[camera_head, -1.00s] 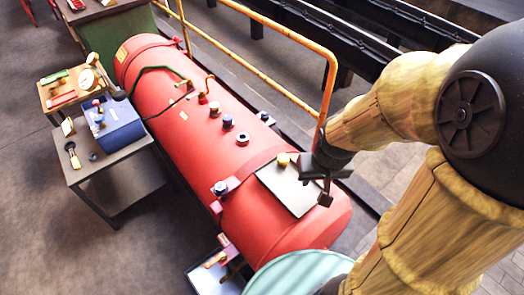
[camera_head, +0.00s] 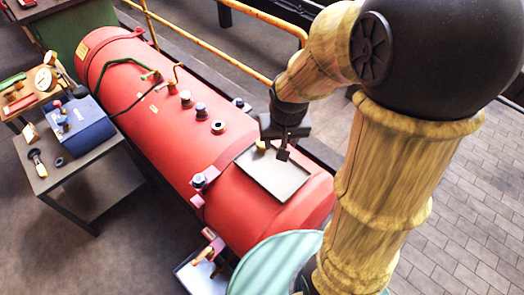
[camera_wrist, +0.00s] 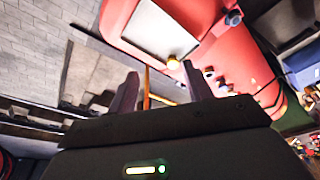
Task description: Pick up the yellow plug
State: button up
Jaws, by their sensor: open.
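The yellow plug (camera_head: 261,145) is a small yellow piece at the upper left edge of a grey tray (camera_head: 280,180) on top of the red boiler (camera_head: 225,170). My gripper (camera_head: 283,150) hangs just to the right of the plug, above the tray's far edge. In the wrist view the plug (camera_wrist: 173,63) shows beyond the fingers, near the tray's edge. My gripper's two fingers (camera_wrist: 158,90) stand apart with nothing held between them. The plug is apart from the fingers there.
An orange handrail (camera_head: 215,40) runs behind the boiler. Valves and fittings, one a dark-capped one (camera_head: 201,109), stand along its top. A side table (camera_head: 80,165) with a blue box (camera_head: 84,120) is at left. A pale green round surface (camera_head: 262,268) is in front.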

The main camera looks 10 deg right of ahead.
aim_at(262, 144)
jog(key=w+a+f+m+h+b, duration=0.1)
jog(key=w+f+m+b, duration=0.1)
jog(key=w+f+b, duration=0.5)
jog(key=w+a+f+m+t+h+b, duration=0.1)
jog(key=w+f+m+b, duration=0.1)
jog(key=w+f+b, duration=0.5)
jog(key=w+b, duration=0.2)
jog(key=w, duration=0.3)
jog(key=shift+m, duration=0.4)
jog(key=shift+a, duration=0.1)
jog(key=b+x, duration=0.1)
jog(key=x, duration=1.1)
jog(key=shift+f, duration=0.1)
jog(key=b+x, duration=0.1)
jog(key=x, duration=0.4)
jog(key=shift+a+f, duration=0.15)
jog(key=shift+f, duration=0.05)
jog(key=shift+s+a+r, duration=0.1)
jog(key=shift+a, duration=0.1)
jog(key=shift+d, duration=0.1)
